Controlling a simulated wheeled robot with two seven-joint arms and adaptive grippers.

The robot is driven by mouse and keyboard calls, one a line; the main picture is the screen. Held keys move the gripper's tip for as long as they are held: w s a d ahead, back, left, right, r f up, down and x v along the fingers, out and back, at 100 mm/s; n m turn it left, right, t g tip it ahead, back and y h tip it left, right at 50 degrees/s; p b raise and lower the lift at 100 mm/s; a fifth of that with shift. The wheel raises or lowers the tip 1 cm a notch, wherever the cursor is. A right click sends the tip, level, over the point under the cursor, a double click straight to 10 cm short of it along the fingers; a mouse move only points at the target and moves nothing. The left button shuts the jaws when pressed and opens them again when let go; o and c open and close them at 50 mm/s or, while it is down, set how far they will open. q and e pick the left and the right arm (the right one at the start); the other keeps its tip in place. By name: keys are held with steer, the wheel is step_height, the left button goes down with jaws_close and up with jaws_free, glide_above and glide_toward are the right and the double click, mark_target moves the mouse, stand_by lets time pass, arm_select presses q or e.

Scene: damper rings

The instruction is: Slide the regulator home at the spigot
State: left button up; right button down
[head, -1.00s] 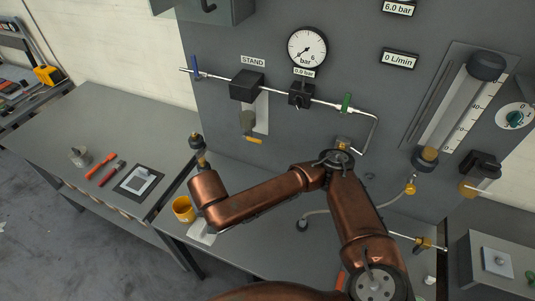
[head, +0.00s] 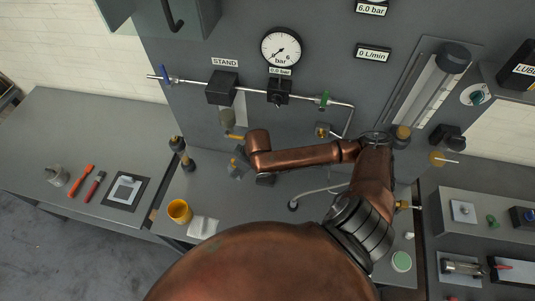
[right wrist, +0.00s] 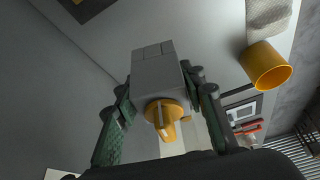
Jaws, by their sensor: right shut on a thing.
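The thing in my right gripper (right wrist: 163,118) is a grey block (right wrist: 157,75) with a yellow knob (right wrist: 163,115), which I take to be the regulator. The dark green fingers are shut on its two sides. The pipe run above carries a black block (head: 222,88) under the STAND sign. I cannot tell for sure which fitting is the spigot. My left gripper is not in view.
A dark-capped bottle-like part (head: 183,153) stands left of the held thing. A yellow cup (head: 179,211) and a white cloth (head: 203,227) lie near the bench's front. A hose (head: 318,191) runs behind my arm.

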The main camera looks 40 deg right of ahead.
steer(key=s+d+n+p, duration=0.2)
steer(key=s+d+p, duration=0.2)
steer(key=d, duration=0.6)
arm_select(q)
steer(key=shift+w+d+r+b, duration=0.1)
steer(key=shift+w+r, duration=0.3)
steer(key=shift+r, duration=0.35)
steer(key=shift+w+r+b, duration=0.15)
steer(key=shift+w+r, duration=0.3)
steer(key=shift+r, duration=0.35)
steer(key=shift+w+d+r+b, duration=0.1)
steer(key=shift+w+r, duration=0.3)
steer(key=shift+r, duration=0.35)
arm_select(e)
steer(key=shift+n+g+y, duration=0.3)
steer(key=shift+y, duration=0.1)
steer(key=shift+d+f, duration=0.2)
steer(key=shift+f, duration=0.6)
steer(key=shift+d+f, duration=0.25)
steer(key=shift+f, duration=0.5)
steer(key=shift+d+f, duration=0.2)
steer(key=shift+f, duration=0.6)
